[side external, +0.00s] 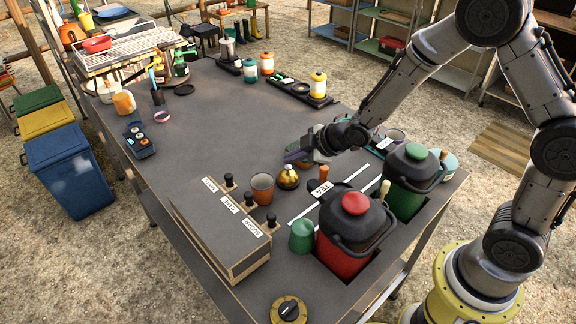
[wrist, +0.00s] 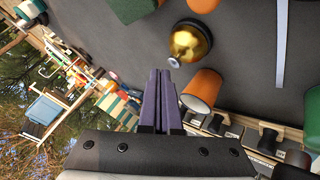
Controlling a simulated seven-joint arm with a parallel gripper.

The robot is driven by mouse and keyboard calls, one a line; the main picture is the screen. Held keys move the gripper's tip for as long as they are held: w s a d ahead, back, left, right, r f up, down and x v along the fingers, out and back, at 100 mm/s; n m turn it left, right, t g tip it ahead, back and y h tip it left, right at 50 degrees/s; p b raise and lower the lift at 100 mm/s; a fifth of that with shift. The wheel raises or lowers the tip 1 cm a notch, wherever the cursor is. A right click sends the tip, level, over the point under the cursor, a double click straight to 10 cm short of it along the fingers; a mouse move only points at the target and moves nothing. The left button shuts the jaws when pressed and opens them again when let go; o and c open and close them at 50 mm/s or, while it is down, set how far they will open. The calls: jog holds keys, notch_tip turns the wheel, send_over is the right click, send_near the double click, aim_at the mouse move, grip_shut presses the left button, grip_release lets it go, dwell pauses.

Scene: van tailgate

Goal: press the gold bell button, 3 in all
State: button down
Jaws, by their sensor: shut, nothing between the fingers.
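The gold bell (side external: 288,180) stands on the dark table beside an orange cup. In the wrist view the bell (wrist: 190,42) is just beyond my fingertips, with a small pale button (wrist: 173,62) at its top. My gripper (side external: 292,157) is shut and empty, its purple fingers above and close to the bell. In the wrist view the shut fingertips (wrist: 162,72) lie beside the button in the picture. I cannot tell if they touch it.
The orange cup (side external: 262,188) stands close to the bell. A labelled box with black knobs (side external: 222,228), a green cup (side external: 302,236), a red canister (side external: 344,250) and a green canister (side external: 404,205) crowd the near side. The table's middle (side external: 220,130) is clear.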

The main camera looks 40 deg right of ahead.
jog(key=shift+r, duration=0.3)
jog(key=shift+r, duration=2.5)
dwell(0.8)
jog(key=shift+r, duration=1.9)
jog(key=shift+f, duration=0.15)
send_over(292, 174)
jog(key=shift+f, duration=4.25)
jog(key=shift+f, duration=0.2)
jog(key=shift+f, duration=0.25)
